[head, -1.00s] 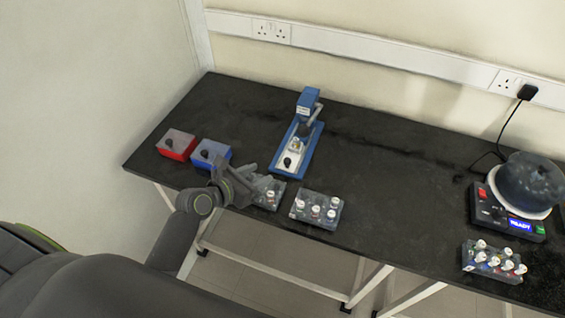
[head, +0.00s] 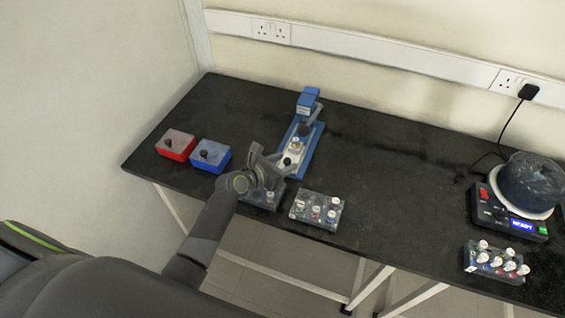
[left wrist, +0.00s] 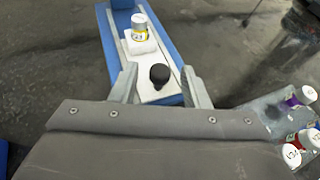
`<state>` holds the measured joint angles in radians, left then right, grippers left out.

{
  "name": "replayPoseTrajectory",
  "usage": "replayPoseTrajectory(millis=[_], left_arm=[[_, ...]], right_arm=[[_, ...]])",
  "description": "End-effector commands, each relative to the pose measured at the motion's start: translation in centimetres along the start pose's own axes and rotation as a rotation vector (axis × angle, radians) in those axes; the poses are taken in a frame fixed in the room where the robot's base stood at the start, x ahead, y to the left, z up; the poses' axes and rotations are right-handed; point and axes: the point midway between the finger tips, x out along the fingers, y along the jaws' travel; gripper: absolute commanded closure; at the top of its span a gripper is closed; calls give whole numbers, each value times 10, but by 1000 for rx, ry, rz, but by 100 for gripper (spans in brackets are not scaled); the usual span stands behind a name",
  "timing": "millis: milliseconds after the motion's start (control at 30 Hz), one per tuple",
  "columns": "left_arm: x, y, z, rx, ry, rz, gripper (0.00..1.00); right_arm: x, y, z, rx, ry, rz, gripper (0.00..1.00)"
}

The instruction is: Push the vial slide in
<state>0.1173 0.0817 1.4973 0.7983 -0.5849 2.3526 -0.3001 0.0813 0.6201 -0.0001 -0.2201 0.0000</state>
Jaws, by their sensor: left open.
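The vial slide is a white plate (left wrist: 146,58) with a black knob (left wrist: 159,74) at its near end, in the blue base of a press-like device (head: 313,146). A vial (left wrist: 140,27) with a white cap and yellow label stands upright in a white holder on the slide. My left gripper (head: 279,160) is open at the near end of the device. In the left wrist view its fingers (left wrist: 160,86) lie on either side of the knob, with gaps visible; whether they are level with it in height I cannot tell. My right gripper is not in view.
A red box (head: 176,145) and a blue box (head: 211,155) stand left of the device. Vial racks stand partly under my left gripper (head: 264,199) and to its right (head: 317,210). A machine reading READY (head: 507,214) and another rack (head: 494,263) are far right. The table centre is clear.

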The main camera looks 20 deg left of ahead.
Motion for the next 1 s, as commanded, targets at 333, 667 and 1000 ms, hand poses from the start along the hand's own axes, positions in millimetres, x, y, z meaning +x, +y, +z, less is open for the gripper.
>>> replayPoseTrajectory(millis=[333,667,1000], left_arm=[[0,0,0,0,0,0,95],[3,2,1,0,0,0,100],[53,24,20,2,0,-1,100]], right_arm=[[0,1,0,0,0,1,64],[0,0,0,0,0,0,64],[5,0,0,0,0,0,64]])
